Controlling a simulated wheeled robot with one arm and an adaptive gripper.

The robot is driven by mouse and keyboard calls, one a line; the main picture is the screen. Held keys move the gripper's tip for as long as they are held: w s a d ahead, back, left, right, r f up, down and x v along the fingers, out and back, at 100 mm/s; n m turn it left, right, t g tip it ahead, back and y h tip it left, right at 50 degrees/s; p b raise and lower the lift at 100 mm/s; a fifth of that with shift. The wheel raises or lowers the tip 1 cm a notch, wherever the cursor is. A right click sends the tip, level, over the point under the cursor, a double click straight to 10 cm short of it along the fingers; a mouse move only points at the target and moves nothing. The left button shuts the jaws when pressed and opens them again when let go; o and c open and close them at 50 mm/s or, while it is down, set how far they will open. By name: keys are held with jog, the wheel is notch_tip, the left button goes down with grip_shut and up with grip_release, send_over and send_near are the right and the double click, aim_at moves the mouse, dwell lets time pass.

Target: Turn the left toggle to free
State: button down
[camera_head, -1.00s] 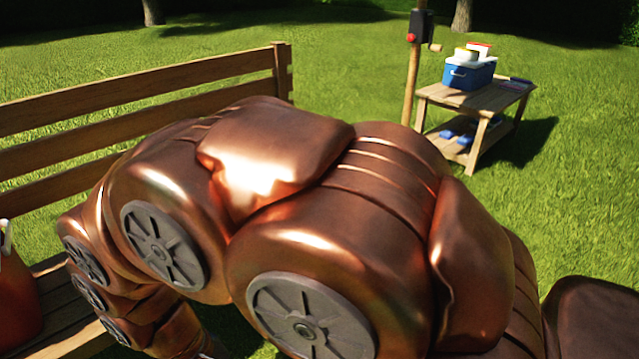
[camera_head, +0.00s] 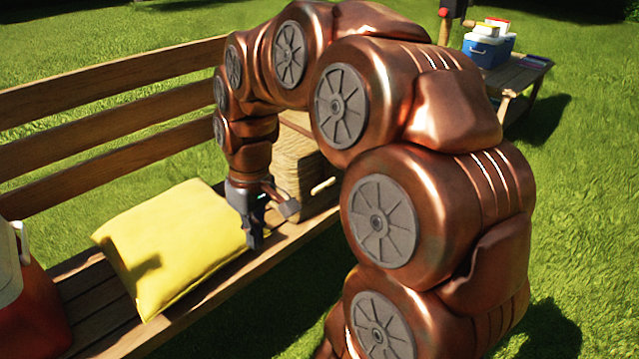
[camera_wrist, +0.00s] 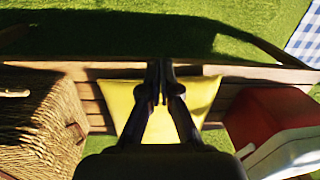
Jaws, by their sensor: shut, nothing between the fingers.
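The wicker basket (camera_head: 296,160) stands on the bench, partly hidden by my arm. A pale wooden toggle (camera_head: 323,186) shows on its front. In the wrist view the basket (camera_wrist: 38,122) is at the left edge, with a pale peg (camera_wrist: 15,92) and another wooden piece (camera_wrist: 76,131) on it. I cannot tell which is the left toggle or how each is turned. My gripper (camera_head: 255,240) points down beside the basket, between it and the yellow cushion, apart from the toggles. Its fingers (camera_wrist: 160,66) are together and empty in the wrist view.
The yellow cushion (camera_head: 175,240) lies on the wooden bench (camera_head: 110,335) below and beside my gripper. A red and white cooler (camera_head: 30,305) stands at the left. The bench backrest (camera_head: 110,100) runs behind. A small table (camera_head: 528,75) with a blue cooler (camera_head: 484,50) stands on the grass.

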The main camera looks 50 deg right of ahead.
jog(key=w+d+r+t, duration=0.2)
jog(key=w+d, duration=0.6)
jog(key=d, duration=0.5)
jog(key=m+t+h+b, duration=0.1)
jog(key=m+t+h, duration=0.1)
send_near(317, 188)
jog(key=shift+y, duration=0.3)
jog(key=b+x, duration=0.2)
jog(key=x, duration=0.1)
jog(key=b+x, duration=0.2)
jog(key=x, duration=0.1)
jog(key=shift+d+f, duration=0.2)
jog(key=shift+f, duration=0.2)
jog(key=shift+w+a, duration=0.1)
